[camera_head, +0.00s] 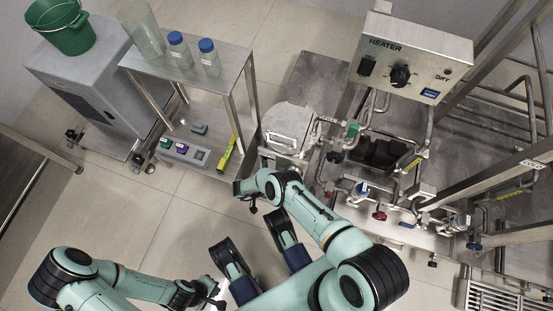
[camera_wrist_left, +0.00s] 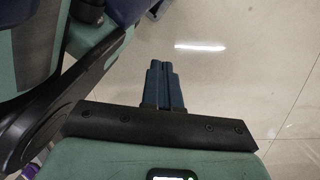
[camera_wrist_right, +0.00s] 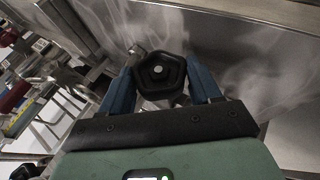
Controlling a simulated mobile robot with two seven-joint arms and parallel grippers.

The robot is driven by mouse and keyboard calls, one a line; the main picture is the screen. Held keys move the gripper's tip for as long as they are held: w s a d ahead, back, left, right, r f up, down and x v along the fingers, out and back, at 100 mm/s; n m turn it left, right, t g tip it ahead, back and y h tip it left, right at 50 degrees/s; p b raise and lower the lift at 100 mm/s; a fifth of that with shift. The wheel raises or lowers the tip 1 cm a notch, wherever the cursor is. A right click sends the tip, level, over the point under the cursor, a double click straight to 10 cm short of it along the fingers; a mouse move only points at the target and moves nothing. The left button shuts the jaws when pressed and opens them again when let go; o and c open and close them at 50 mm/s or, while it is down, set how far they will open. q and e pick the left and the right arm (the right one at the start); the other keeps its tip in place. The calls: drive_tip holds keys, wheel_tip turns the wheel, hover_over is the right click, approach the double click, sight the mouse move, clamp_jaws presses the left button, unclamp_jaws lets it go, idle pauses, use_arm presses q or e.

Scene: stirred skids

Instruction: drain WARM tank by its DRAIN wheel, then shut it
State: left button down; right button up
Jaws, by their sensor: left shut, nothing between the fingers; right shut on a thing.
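A black five-lobed wheel (camera_wrist_right: 160,72) with a pale centre sits between the blue fingers of my right gripper (camera_wrist_right: 161,82), which is shut on it. No label reading DRAIN or WARM is legible. In the head view a round metal vessel (camera_head: 290,122) stands beyond my right arm's end; I cannot tell whether it is the WARM tank. My right wrist (camera_head: 246,187) is at its near left side, and the wheel is hidden there. My left gripper (camera_head: 217,300) is low over the floor. In its wrist view its fingers (camera_wrist_left: 163,80) are together and empty.
A HEATER box (camera_head: 410,60) with a black knob stands at back right. Pipes with a blue wheel (camera_head: 362,189) and a red wheel (camera_head: 380,216) crowd the skid. A metal table (camera_head: 225,65) bears blue-capped bottles. A green bucket (camera_head: 62,30) is far left.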

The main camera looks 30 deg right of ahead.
drive_tip(key=o, duration=1.1)
drive_tip(key=shift+c, duration=0.2)
use_arm(q)
drive_tip(key=shift+t, duration=0.6)
drive_tip(key=w, duration=0.1)
drive_tip(key=w+r+p, duration=0.1)
drive_tip(key=w+p, duration=0.1)
drive_tip(key=shift+w+d+r, duration=0.25)
drive_tip(key=shift+w+r, duration=0.1)
drive_tip(key=shift+r, duration=0.05)
use_arm(e)
drive_tip(key=v, duration=1.3)
drive_tip(key=shift+r, duration=0.15)
drive_tip(key=shift+a, duration=0.1)
